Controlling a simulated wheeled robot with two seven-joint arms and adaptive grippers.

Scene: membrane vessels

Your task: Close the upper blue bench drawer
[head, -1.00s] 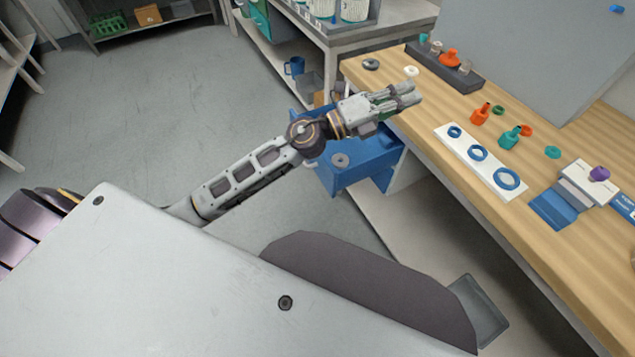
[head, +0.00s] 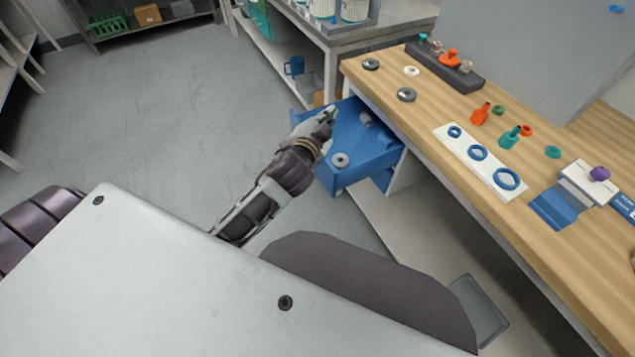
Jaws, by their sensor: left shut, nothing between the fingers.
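The upper blue bench drawer (head: 372,160) stands pulled out from under the wooden bench top. A grey ring (head: 340,160) and a small pale grey piece (head: 367,119) show in it. My left gripper (head: 327,117) is shut and empty. It overlaps the drawer's outer left side in the head view, and I cannot tell whether it touches the drawer. My left wrist hides part of that side. My right gripper is not in view.
The bench top (head: 420,105) bears a dark rack (head: 446,68), small bottles, a white strip with blue rings (head: 480,158) and a grey ring (head: 406,95) near its edge. A grey bin (head: 478,310) sits below. The floor at left is clear.

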